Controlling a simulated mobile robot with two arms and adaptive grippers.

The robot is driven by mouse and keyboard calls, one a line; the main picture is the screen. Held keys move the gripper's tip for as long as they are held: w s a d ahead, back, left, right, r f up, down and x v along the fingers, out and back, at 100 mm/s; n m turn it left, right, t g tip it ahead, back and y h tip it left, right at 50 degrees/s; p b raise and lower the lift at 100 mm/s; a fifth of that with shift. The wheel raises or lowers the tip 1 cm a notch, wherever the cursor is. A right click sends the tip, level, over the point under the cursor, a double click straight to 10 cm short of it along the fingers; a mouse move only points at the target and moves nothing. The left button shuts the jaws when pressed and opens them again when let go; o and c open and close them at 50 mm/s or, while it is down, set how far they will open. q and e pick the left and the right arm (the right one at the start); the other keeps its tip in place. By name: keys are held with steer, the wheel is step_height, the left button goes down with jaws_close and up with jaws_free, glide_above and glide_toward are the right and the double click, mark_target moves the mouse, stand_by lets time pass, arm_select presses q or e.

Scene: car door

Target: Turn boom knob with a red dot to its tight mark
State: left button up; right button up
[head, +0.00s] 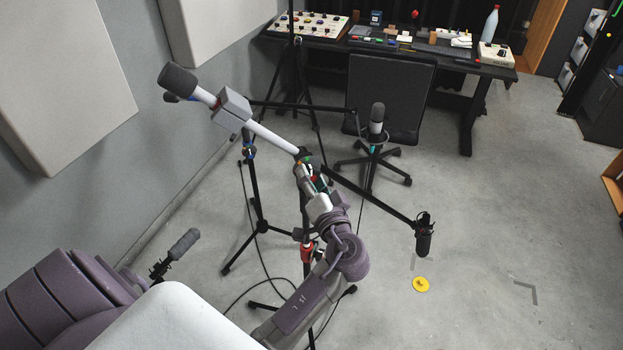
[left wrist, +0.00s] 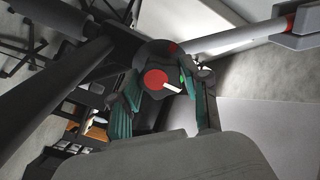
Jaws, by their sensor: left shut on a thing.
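In the left wrist view, the dark boom knob shows its red dot (left wrist: 155,80) facing the camera. A short white pointer line (left wrist: 171,88) runs from the dot to the lower right. A red mark (left wrist: 172,47) shows above the knob. My left gripper (left wrist: 167,98) is shut on the knob, one teal-padded finger on each side. In the head view, my left gripper (head: 313,177) is at the boom's joint on the stand and mostly hides the knob. My right gripper is not in view.
The white boom pole (head: 270,136) carries a grey block (head: 231,108) and a foam-covered end (head: 178,79). A black microphone (head: 423,238) hangs at the right. Another microphone stand (head: 377,120) is close behind. A chair (head: 392,95) and desk (head: 480,68) stand farther back. Floor is free at right.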

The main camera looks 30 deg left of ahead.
arm_select(q)
steer(key=shift+r, duration=0.1)
steer(key=o, duration=1.1)
steer(key=shift+o, duration=0.2)
steer(key=v, duration=1.2)
